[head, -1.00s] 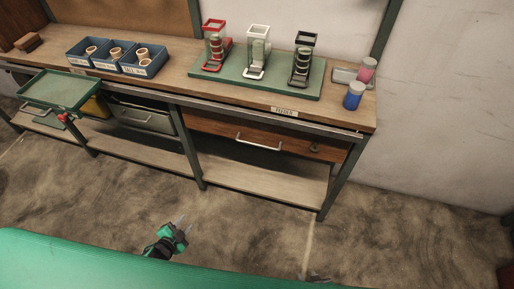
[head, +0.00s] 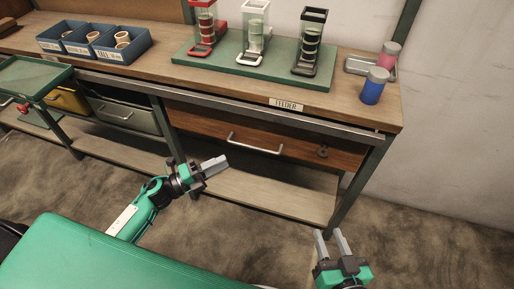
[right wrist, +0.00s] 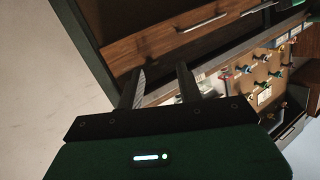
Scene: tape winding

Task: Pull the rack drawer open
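A wooden drawer (head: 200,127) with a pale bar handle (head: 255,144) sits shut under the bench top, below a FEEDER label (head: 286,104). The right wrist view shows a wooden front (right wrist: 150,45) with a bar handle (right wrist: 201,22) beyond the fingertips. My right gripper (head: 331,236) is open and empty, low and to the right of the drawer, apart from it. Its two spread fingers also show in the right wrist view (right wrist: 160,78). My left gripper (head: 222,164) is below and left of the handle in the picture, apart from it; its finger gap is unclear.
A grey drawer (head: 140,120) and a yellow bin (head: 66,99) are further left under the bench. A lower shelf (head: 260,195) and a bench leg (head: 352,185) are near my grippers. Feeders on a green board (head: 225,63) and a blue jar (head: 373,88) stand on top.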

